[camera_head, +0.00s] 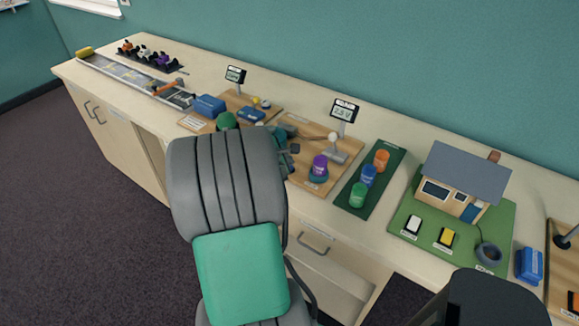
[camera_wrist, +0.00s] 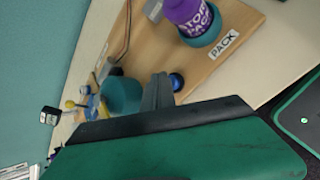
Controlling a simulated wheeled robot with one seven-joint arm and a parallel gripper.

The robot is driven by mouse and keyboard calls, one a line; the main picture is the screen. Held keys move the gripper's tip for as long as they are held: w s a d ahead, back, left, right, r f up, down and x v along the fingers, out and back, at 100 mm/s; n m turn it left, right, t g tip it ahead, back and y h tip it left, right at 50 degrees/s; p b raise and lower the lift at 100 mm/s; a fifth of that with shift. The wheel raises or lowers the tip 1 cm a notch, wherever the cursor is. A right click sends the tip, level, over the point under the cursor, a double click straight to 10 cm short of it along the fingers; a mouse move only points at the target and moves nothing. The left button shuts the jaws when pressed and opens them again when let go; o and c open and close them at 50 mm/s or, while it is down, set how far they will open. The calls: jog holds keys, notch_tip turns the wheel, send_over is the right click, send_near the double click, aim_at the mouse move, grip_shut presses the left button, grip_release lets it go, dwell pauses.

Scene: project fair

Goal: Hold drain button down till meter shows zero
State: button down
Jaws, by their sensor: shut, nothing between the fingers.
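A meter (camera_head: 344,109) on a post stands at the back of a wooden board (camera_head: 343,158) and appears to read 2.5 V. A purple pack (camera_head: 318,167) sits in a teal holder on this board; it also shows in the wrist view (camera_wrist: 190,14) beside a PACK label. A round blue button (camera_wrist: 177,82) is on the board, partly hidden by my gripper. My gripper (camera_wrist: 160,80) is shut and empty, its tip right beside the blue button. I cannot tell whether it touches it. In the head view my arm hides the button. No drain label is readable.
A teal cylinder (camera_wrist: 122,95) stands close to my fingers. Right of the board, a green tray (camera_head: 370,185) holds orange, blue and green packs. A model house (camera_head: 460,185) stands farther right. Another meter (camera_head: 236,74) stands to the left among blue blocks.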

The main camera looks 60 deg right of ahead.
jog(key=shift+f, duration=0.45)
dwell(1.9)
jog(key=shift+r, duration=0.1)
dwell(1.0)
jog(key=shift+r+p, duration=0.6)
jog(key=shift+r, duration=0.2)
notch_tip(320, 180, up, 5)
jog(key=p, duration=0.4)
